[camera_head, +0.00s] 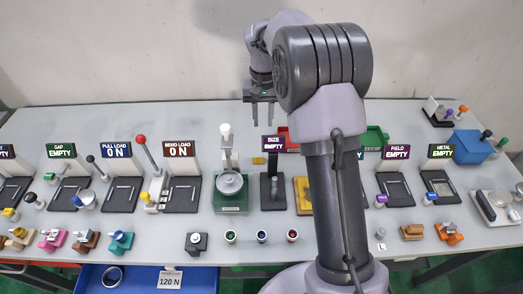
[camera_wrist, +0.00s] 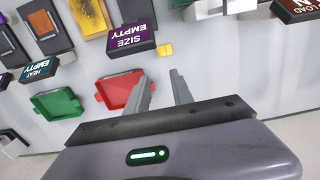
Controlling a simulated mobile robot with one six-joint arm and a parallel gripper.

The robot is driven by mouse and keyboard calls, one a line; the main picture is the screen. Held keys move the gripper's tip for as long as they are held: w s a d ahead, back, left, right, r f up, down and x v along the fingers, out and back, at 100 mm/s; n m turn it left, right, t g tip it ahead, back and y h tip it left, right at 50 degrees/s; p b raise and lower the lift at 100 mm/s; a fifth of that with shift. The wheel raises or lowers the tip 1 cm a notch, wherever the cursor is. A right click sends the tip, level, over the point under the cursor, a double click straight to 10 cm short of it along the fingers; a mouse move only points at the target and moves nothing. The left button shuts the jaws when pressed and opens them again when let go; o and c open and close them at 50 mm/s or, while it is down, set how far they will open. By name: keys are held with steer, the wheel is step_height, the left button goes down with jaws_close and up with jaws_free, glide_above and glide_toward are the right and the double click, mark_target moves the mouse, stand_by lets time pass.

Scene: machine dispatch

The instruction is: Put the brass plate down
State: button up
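A small brass-yellow plate (camera_head: 258,160) lies on the table just left of the SIZE sign (camera_head: 273,143). It also shows in the wrist view as a small yellow block (camera_wrist: 165,50) beside the SIZE sign (camera_wrist: 131,38). My gripper (camera_head: 263,101) is above the back of the table, pointing down. In the wrist view the two fingers (camera_wrist: 160,75) stand apart with nothing between them. The yellow plate lies beyond the fingertips, apart from them.
A red tray (camera_wrist: 118,90) and a green tray (camera_wrist: 58,103) lie near my gripper at the back of the table. A station with a white-topped lever (camera_head: 228,160) stands left of the plate. Several signed stations line the table. My arm hides part of its middle.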

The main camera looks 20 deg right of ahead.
mark_target(258, 159)
step_height(258, 159, down, 16)
steer(key=b, duration=0.5)
steer(key=shift+w+d+f, duration=0.15)
steer(key=shift+f, duration=0.05)
steer(key=shift+r, duration=0.15)
steer(key=shift+c, duration=0.9)
jaws_close()
